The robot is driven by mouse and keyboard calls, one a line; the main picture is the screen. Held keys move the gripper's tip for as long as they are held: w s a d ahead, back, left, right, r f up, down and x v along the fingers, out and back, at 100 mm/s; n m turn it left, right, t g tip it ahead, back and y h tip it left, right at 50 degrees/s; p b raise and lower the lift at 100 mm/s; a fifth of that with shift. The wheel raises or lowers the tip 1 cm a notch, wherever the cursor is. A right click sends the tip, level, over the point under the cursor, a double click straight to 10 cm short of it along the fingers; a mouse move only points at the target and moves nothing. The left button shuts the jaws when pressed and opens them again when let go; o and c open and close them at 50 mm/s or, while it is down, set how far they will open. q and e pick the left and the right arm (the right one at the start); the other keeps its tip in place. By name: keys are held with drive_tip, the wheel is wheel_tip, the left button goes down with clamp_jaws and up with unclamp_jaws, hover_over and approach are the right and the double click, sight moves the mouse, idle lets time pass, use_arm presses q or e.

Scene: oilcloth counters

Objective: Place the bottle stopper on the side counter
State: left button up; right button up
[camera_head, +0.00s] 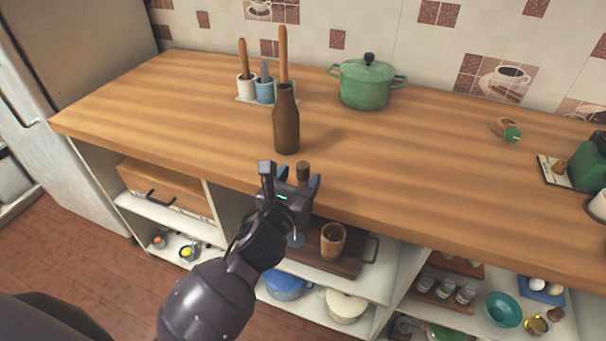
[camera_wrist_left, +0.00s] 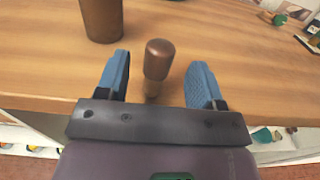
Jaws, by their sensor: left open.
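The bottle stopper (camera_head: 303,169) is a small brown knob with a rounded head, upright on the wooden counter near its front edge. It also shows in the left wrist view (camera_wrist_left: 158,60), between the blue finger pads and apart from both. My left gripper (camera_head: 291,181) is open, at the counter's front edge, with its fingers to either side of the stopper. A brown bottle (camera_head: 286,127) stands just behind; its lower part shows in the left wrist view (camera_wrist_left: 102,18). The stopper's lower end is partly hidden by the gripper. My right gripper is out of view.
On the wooden counter (camera_head: 190,105) are a utensil holder (camera_head: 264,91), a green pot (camera_head: 364,85) and a green-ended brown item (camera_head: 507,129). The counter's left part is clear. Below, open shelves hold a wooden cup (camera_head: 333,242) and a blue pot (camera_head: 284,286).

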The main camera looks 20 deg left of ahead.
sight(300, 174)
use_arm(q)
drive_tip(key=shift+w, duration=1.6)
drive_tip(key=c, duration=1.1)
